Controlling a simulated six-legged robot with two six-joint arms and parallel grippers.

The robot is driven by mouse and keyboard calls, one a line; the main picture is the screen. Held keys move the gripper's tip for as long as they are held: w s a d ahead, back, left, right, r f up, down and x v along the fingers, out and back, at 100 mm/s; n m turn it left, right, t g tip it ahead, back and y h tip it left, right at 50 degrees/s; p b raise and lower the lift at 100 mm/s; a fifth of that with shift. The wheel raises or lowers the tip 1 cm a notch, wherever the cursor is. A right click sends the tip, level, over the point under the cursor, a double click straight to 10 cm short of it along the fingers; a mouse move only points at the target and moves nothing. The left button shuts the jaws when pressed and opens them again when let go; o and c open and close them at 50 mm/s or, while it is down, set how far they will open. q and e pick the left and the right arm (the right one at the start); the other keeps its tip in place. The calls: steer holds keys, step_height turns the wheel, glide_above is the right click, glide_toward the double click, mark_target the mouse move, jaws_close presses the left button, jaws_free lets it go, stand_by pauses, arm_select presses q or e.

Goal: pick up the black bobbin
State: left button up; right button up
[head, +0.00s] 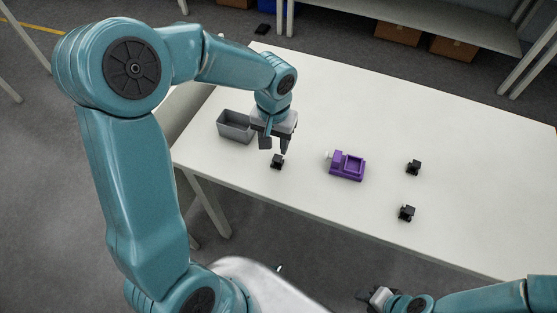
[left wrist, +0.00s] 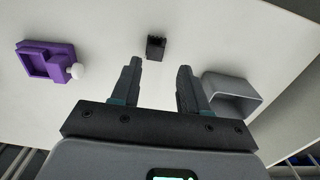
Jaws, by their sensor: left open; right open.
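A small black piece (head: 277,162), which looks like the black bobbin, sits on the white table just beyond my left gripper's fingertips. In the left wrist view it (left wrist: 156,47) lies ahead of the gap between the fingers, apart from them. My left gripper (head: 275,147) points down above the table, open and empty; its two spread fingers also show in the left wrist view (left wrist: 160,68). Two similar black pieces stand further right, one behind (head: 413,168) and one nearer the front edge (head: 407,213); their exact kind is too small to tell. My right gripper (head: 371,297) is open, low in front of the table.
A grey open bin (head: 234,127) stands left of my left gripper, close to it; it also shows in the left wrist view (left wrist: 232,97). A purple tray-like holder (head: 347,166) with a white knob sits right of the near black piece. The table's right and back are clear.

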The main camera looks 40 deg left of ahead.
mark_target(277, 159)
arm_select(q)
steer(key=f, duration=0.6)
steer(key=shift+d, duration=0.35)
steer(key=shift+a+f, duration=0.1)
steer(key=shift+f, duration=0.05)
jaws_close()
